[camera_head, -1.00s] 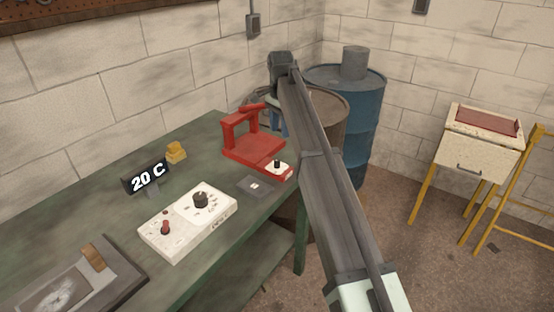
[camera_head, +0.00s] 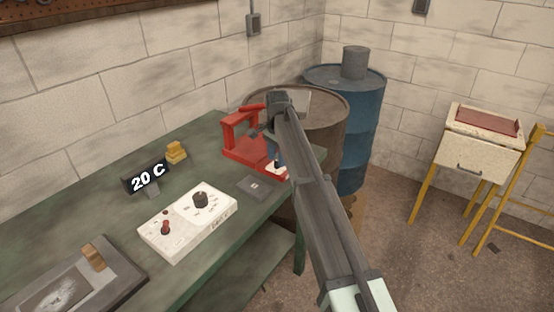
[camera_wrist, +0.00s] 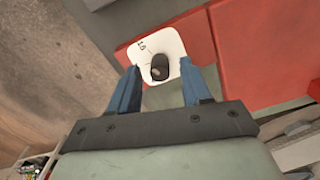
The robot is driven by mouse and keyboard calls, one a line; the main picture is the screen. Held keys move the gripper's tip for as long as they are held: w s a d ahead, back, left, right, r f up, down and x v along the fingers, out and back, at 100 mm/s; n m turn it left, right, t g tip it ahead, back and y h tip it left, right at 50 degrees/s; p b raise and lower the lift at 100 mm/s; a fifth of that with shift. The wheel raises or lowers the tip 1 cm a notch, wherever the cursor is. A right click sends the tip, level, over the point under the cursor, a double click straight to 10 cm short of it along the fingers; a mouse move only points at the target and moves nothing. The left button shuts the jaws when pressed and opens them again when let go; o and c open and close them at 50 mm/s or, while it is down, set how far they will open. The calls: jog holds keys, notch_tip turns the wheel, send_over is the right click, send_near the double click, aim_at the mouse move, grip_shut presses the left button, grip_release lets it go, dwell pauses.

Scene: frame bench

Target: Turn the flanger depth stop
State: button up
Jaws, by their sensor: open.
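The red flanger (camera_head: 237,145) stands at the far end of the green bench. On its near end is a white plate (camera_wrist: 146,42) with a dark knob, the depth stop (camera_wrist: 160,66); a marking that looks like 10 is printed beside it. Nothing is held.
A white control box (camera_head: 188,222) with a black knob and a red knob sits nearer on the bench. Barrels (camera_head: 362,110) stand beyond the bench.

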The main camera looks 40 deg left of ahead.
jog(key=shift+f, duration=0.6)
grip_shut()
